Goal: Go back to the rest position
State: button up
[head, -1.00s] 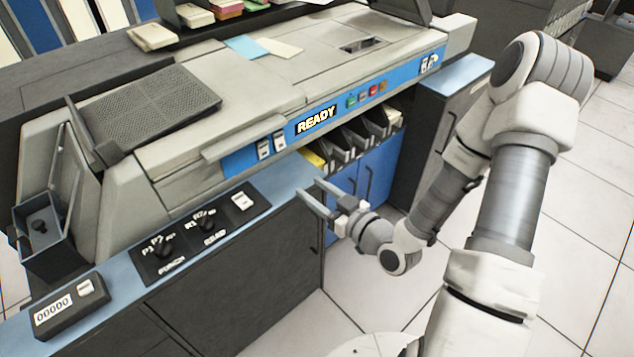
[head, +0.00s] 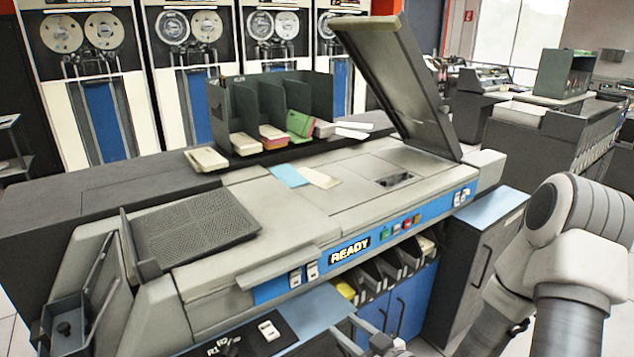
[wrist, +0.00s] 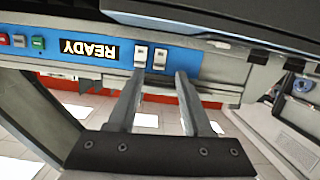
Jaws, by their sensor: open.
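My gripper (wrist: 158,100) is open and empty in the wrist view, its two grey fingers apart. Beyond them is the blue front strip of the card machine with the READY sign (wrist: 88,48) and two white switches (wrist: 150,57), upside down in this view. In the head view my arm comes in from the right, and only the top of my gripper shows at the bottom edge, in front of the card machine (head: 330,220). The READY sign (head: 350,251) is lit. The lower part of my arm is cut off by the frame.
The machine's lid (head: 400,85) stands raised at the back. Card stacks sit in a dark rack (head: 228,110). Slanted pockets (head: 385,277) are under the front strip, one with yellow cards. A dark cabinet (head: 480,250) stands right of the machine. Tape units (head: 85,90) line the back.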

jog(key=s+d+r+m+g+h+p, duration=0.1)
jog(key=d+r+g+h+p, duration=0.3)
jog(key=r, duration=0.6)
jog(key=s+d+r+m+h+p, duration=0.1)
jog(key=d+r+m+h+p, duration=0.1)
jog(key=d+r+h, duration=0.55)
jog(key=s+a+r+m+g+y+p, duration=0.1)
jog(key=s+a+r+m+p, duration=0.1)
jog(key=s+r, duration=0.6)
jog(key=s+a+r+m+g+y+p, duration=0.1)
jog(key=s+a+r+m+g+p, duration=0.1)
jog(key=s+r, duration=0.6)
jog(key=shift+s+a+m+y+p, duration=0.35)
jog(key=shift+s+a, duration=0.1)
jog(key=shift+s, duration=0.45)
